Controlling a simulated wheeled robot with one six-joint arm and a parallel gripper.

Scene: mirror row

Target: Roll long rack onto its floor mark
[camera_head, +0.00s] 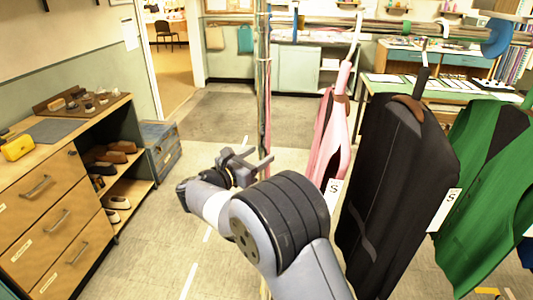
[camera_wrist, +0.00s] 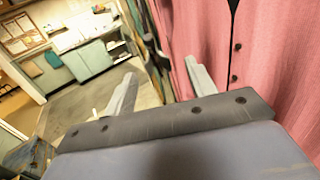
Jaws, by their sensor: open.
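The long rack shows as an upright post (camera_head: 263,95) and a long rail (camera_head: 385,27) across the top. Pink (camera_head: 328,135), black (camera_head: 392,185) and green (camera_head: 480,150) garments hang along the right; two carry "S" tags. My gripper (camera_head: 252,160) is open and empty, close to the post's lower part in the head view; contact cannot be told. In the wrist view, my open gripper (camera_wrist: 162,85) has the pink garment (camera_wrist: 255,60) close behind its right finger. White floor lines (camera_head: 190,281) and a yellow floor patch (camera_head: 487,291) show; which is the rack's mark is unclear. The rack's base is hidden.
A wooden drawer cabinet (camera_head: 45,205) with shoes on its shelves stands at left, beside a blue crate (camera_head: 160,148). A table (camera_head: 375,100) stands behind the garments. A doorway (camera_head: 172,60) is at the back. Floor between cabinet and arm is clear.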

